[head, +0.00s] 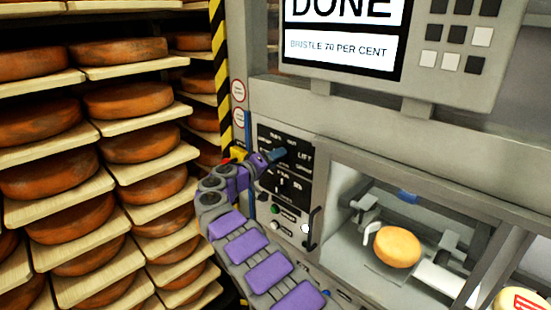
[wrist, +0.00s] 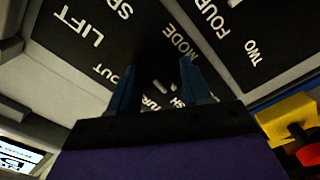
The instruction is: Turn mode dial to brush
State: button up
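The black control panel (head: 293,190) is on the grey machine front, with white labels. My gripper (head: 278,154) is at the panel's upper part, its blue fingers in front of the labels. In the wrist view my gripper (wrist: 158,85) has its two blue fingers spread apart, either side of a dark area below the word MODE. The mode dial is hard to make out there: a dark shape and a small pale mark show between the fingers. I cannot tell whether the fingers touch it. Around them the panel (wrist: 75,60) reads LIFT, OUT and partly hidden words.
A screen (head: 343,30) above reads DONE and BRISTLE 70 PER CENT. A cheese wheel (head: 397,246) sits in the machine's bay at right. Shelves of cheese wheels (head: 62,170) fill the left. A yellow block with a red button (wrist: 306,150) is close to the gripper's right in the wrist view.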

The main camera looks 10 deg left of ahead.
jog(key=o, duration=0.3)
jog(key=shift+a, duration=0.2)
jog(key=shift+d, duration=0.1)
jog(key=shift+s, duration=0.1)
jog(key=v, duration=1.7)
jog(key=shift+a, duration=0.3)
jog(key=shift+f, duration=0.15)
